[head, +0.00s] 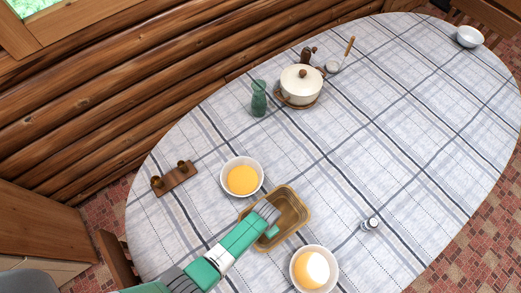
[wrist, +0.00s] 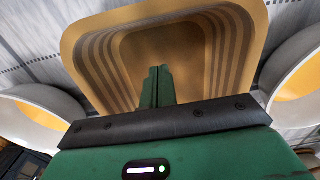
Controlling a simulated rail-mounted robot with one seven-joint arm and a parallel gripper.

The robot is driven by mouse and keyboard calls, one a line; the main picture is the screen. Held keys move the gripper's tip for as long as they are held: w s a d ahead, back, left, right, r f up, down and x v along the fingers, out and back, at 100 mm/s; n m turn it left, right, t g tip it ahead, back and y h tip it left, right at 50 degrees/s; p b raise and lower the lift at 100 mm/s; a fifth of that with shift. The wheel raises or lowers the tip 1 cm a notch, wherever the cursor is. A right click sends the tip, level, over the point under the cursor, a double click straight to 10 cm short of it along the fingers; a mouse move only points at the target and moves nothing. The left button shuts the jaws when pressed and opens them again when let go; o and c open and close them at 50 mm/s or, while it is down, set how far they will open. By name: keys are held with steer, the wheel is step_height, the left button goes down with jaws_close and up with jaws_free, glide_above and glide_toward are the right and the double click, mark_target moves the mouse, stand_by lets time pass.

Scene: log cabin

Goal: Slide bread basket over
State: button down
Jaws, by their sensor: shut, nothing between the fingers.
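The bread basket (head: 291,222) is a tan, rectangular, empty tray with rounded corners on the checked tablecloth, near the front of the table in the head view. Its stepped inner walls fill much of the wrist view (wrist: 110,65). My green gripper (head: 270,232) is over the basket's near left part, with its fingers pointing into the basket. In the wrist view the two fingers (wrist: 157,85) are together with nothing between them. I cannot tell whether the fingertips touch the basket.
A white bowl with yellow contents (head: 242,178) stands close to the basket's upper left, and a similar bowl (head: 314,270) stands close below it. A small shaker (head: 371,223) is to the right. A lidded pot (head: 301,84) and green vase (head: 259,98) stand farther back. The table's right middle is clear.

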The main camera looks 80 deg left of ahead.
step_height(320, 180, up, 10)
steer(key=p, duration=0.1)
steer(key=shift+s+d+f, duration=0.15)
steer(key=shift+s, duration=0.05)
